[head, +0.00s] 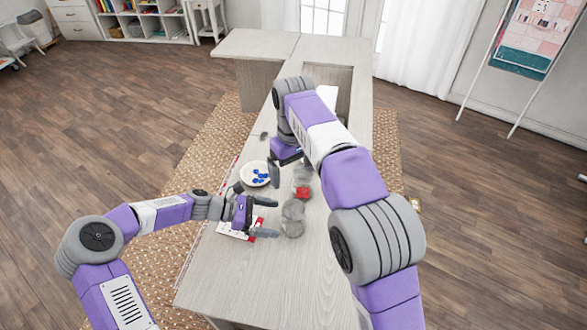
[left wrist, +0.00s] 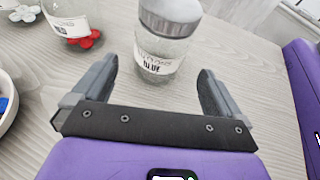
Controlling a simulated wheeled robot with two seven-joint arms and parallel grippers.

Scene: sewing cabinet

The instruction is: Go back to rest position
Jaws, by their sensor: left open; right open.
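My left gripper (head: 276,218) is open and empty, low over the table's near part. A clear jar with a grey lid (head: 293,217) stands upright just ahead of its fingertips. In the left wrist view this jar (left wrist: 166,48) shows between and beyond the two fingers (left wrist: 157,88), with a label that seems to read "BLUE". My right gripper (head: 288,173) is open above the table, farther back, beside a second clear jar (head: 302,176). My right forearm hides part of the table behind it.
A white bowl (head: 246,181) with several blue pieces stands left of the jars. A red and white item (head: 232,232) lies under my left gripper. The near tabletop (head: 250,285) is clear.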

